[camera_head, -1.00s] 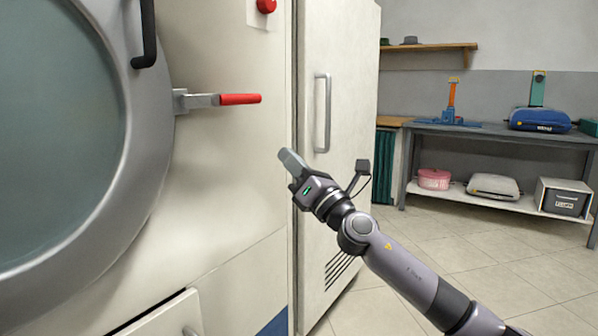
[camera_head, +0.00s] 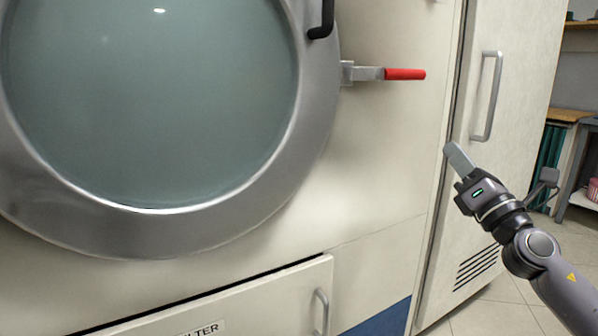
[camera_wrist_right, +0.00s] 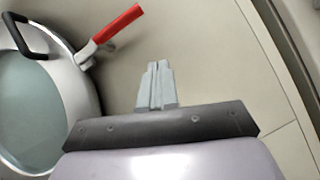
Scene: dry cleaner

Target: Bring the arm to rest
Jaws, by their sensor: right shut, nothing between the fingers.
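My right gripper (camera_head: 452,150) is shut and empty at the right of the head view. It is in front of the machine's right edge, below and to the right of the red-handled lever. In the right wrist view its closed fingers (camera_wrist_right: 157,72) point at the plain cream panel, with nothing between them. My right arm comes in from the lower right corner. My left gripper is not in view.
The machine's round glass door (camera_head: 165,100) is closed, with a black handle (camera_head: 322,18). The red-handled lever (camera_head: 404,74) sticks out to its right. A filter drawer (camera_head: 255,305) is below. A tall cabinet door with a grey handle (camera_head: 488,95) stands at the right.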

